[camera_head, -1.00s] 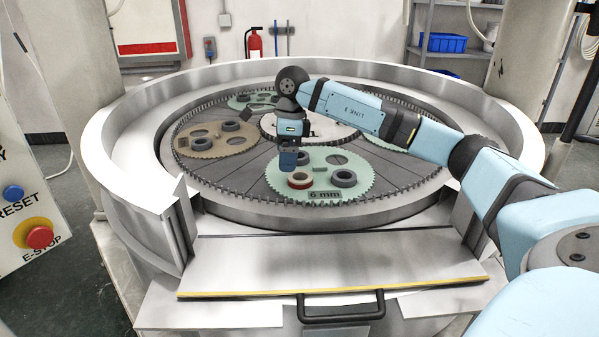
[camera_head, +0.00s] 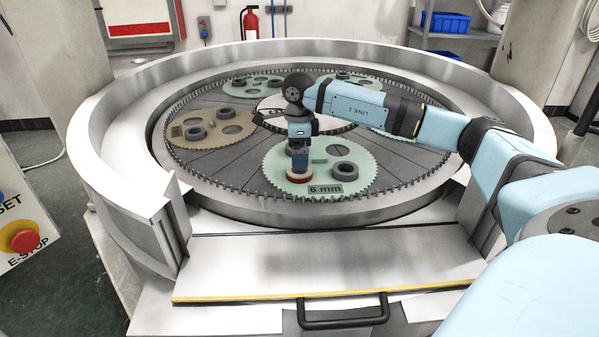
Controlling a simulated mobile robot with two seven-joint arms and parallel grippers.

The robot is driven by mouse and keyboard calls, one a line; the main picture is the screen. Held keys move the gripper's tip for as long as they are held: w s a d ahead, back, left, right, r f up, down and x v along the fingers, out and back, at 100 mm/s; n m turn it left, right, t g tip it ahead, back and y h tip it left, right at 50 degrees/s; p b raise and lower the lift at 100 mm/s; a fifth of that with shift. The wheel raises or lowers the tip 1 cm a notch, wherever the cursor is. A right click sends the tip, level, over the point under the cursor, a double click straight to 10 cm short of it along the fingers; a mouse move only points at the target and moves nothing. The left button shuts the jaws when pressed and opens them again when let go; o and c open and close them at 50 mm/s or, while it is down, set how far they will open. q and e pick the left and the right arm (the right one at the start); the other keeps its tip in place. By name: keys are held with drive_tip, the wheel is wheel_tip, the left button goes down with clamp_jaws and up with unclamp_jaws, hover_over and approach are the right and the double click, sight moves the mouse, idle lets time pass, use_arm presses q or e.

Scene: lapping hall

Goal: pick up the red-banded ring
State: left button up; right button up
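The red-banded ring (camera_head: 299,175) lies on the pale green toothed carrier marked "6 mm" (camera_head: 336,188), at the front of the round machine plate. It shows a red side band and a pale top. My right gripper (camera_head: 299,164) comes in from the right and points straight down, its tip directly over the ring and touching it or very close. The gripper hides part of the ring's top and centre. I cannot see whether its fingers are apart or closed. My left gripper is not in view.
A dark grey ring (camera_head: 345,172) lies just right of the red-banded ring on the same carrier. A tan carrier (camera_head: 210,143) and other green carriers hold more dark rings. A raised metal rim (camera_head: 100,150) surrounds the plate, with a handled front panel (camera_head: 330,268).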

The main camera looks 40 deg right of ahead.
drive_tip(key=f+p, duration=0.1)
drive_tip(key=f, duration=0.3)
drive_tip(key=shift+s+f+p, duration=0.15)
drive_tip(key=shift+s+p, duration=0.05)
drive_tip(key=shift+p, duration=0.2)
drive_tip(key=shift+f, duration=0.5)
drive_tip(key=c, duration=1.1)
